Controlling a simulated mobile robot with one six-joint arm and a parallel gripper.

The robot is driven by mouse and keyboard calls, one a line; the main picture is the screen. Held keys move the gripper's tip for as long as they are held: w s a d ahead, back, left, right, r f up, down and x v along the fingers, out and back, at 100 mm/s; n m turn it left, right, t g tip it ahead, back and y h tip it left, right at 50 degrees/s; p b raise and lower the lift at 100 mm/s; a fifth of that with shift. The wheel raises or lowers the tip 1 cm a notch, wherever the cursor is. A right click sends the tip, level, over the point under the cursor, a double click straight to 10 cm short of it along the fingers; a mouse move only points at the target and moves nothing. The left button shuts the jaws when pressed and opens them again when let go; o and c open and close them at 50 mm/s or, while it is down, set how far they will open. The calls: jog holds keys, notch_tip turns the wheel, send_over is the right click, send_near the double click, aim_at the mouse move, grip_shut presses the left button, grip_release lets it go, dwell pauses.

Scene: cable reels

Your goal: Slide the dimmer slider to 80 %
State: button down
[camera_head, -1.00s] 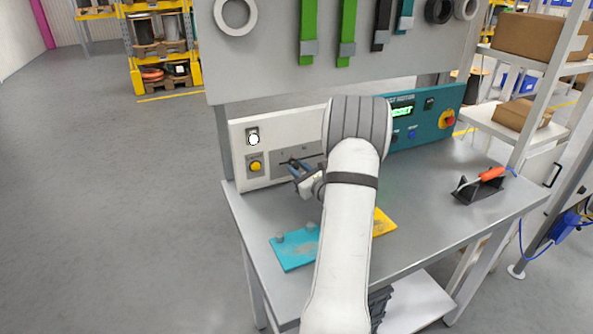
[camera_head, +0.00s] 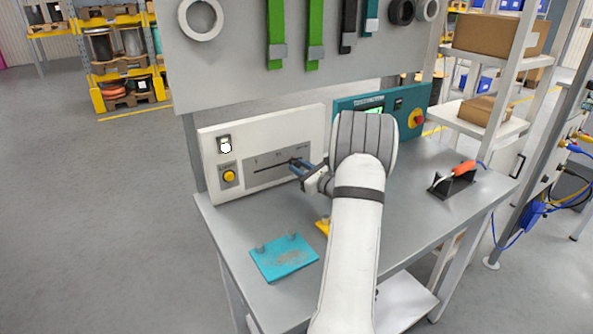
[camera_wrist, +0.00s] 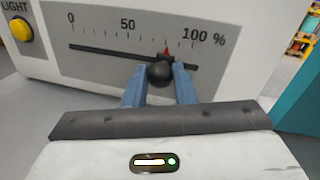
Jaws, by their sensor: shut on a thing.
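The dimmer slider is a black round knob (camera_wrist: 160,73) on a long dark slot in a grey scale plate (camera_wrist: 100,62) marked 0, 50 and 100 %. Its red pointer stands past midway between 50 and 100, near 80 by eye. My gripper (camera_wrist: 160,84) has its two blue fingers shut on the knob, one on each side. In the head view the gripper (camera_head: 300,168) reaches the white panel (camera_head: 212,178) from the right; the knob is mostly hidden there by the fingers.
A yellow light button (camera_head: 229,176) and a white-knobbed switch (camera_head: 226,147) sit left of the scale. The teal tester (camera_head: 344,104) with a red knob is on the right.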

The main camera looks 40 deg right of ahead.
jog(key=c, duration=1.2)
grip_release()
jog(key=shift+a, duration=0.1)
jog(key=shift+s, duration=0.15)
jog(key=s, duration=0.2)
jog(key=s+b, duration=0.1)
jog(key=s, duration=0.2)
jog(key=s+d, duration=0.1)
jog(key=s, duration=0.1)
jog(key=shift+s, duration=0.25)
jog(key=shift+a, duration=0.1)
